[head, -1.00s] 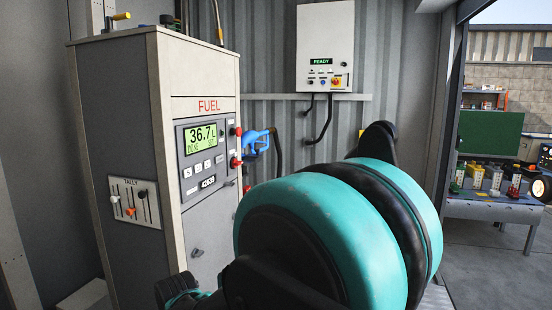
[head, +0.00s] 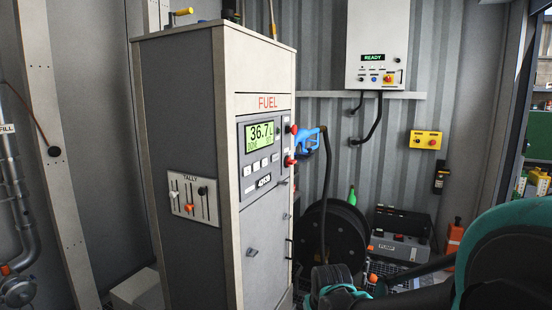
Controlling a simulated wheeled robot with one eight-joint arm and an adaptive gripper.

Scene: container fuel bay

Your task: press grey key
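The fuel dispenser (head: 182,110) stands left of centre, with its front turned partly to the right. Its control panel (head: 252,202) has a green display (head: 260,135) reading 36.7 L and DONE. A row of small pale keys (head: 256,166) sits below the display, with another pale key (head: 251,188) lower left beside a counter. At this size I cannot tell which key is the grey one. My teal and black arm (head: 505,250) fills the lower right, apart from the panel. My gripper's fingers do not show.
A blue fuel nozzle (head: 309,140) hangs at the dispenser's right side, above a black hose reel (head: 333,240). A READY control box (head: 374,30) and a yellow button box (head: 425,140) are on the back wall. A tally panel (head: 194,198) with sliders is on the dispenser's left face.

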